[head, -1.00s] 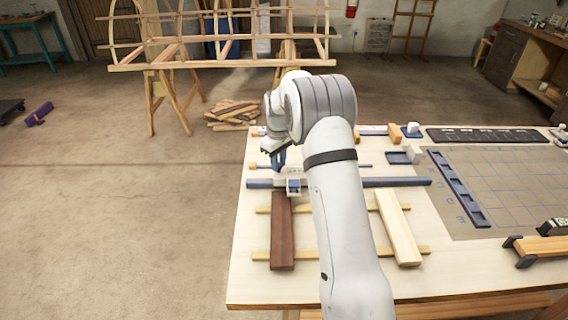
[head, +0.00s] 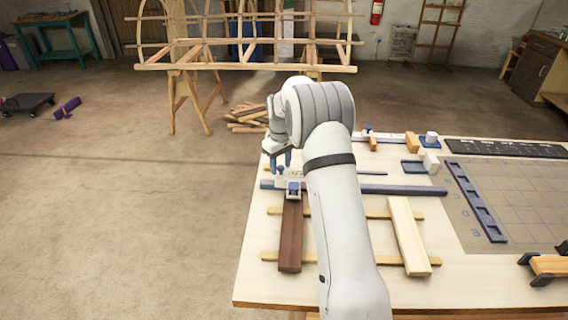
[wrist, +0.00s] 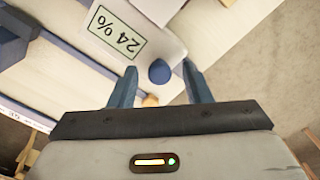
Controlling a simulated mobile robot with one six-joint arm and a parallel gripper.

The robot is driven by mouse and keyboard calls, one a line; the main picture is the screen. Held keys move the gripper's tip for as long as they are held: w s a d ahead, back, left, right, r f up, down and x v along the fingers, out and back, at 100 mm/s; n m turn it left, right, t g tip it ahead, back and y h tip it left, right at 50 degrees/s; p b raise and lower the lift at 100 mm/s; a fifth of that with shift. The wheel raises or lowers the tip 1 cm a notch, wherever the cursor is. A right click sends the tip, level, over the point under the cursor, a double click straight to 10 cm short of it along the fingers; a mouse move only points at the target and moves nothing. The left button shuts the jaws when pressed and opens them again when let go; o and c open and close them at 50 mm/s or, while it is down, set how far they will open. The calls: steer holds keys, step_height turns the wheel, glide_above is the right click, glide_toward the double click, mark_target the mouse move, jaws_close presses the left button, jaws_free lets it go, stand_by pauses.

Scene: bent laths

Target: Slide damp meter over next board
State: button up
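The damp meter (head: 293,187) is a small white and blue device at the blue rail, at the far end of the dark brown board (head: 291,240). In the wrist view the meter (wrist: 150,12) shows "24 %" on its display. Its round blue knob (wrist: 159,71) lies between my fingers, with a gap on each side. My gripper (wrist: 160,82) is open and empty. In the head view my gripper (head: 280,160) is just above the knob. A pale board (head: 408,235) lies to the right, apart from the dark one.
The blue rail (head: 390,189) runs across the far ends of both boards. Two thin wooden strips (head: 345,214) lie crosswise under the boards. A blue slotted strip (head: 475,200) and a gridded mat (head: 525,200) are at right. My arm hides part of the table between the boards.

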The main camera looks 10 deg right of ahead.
step_height(320, 180, up, 8)
steer(key=shift+f+b, duration=0.1)
steer(key=shift+b, duration=0.4)
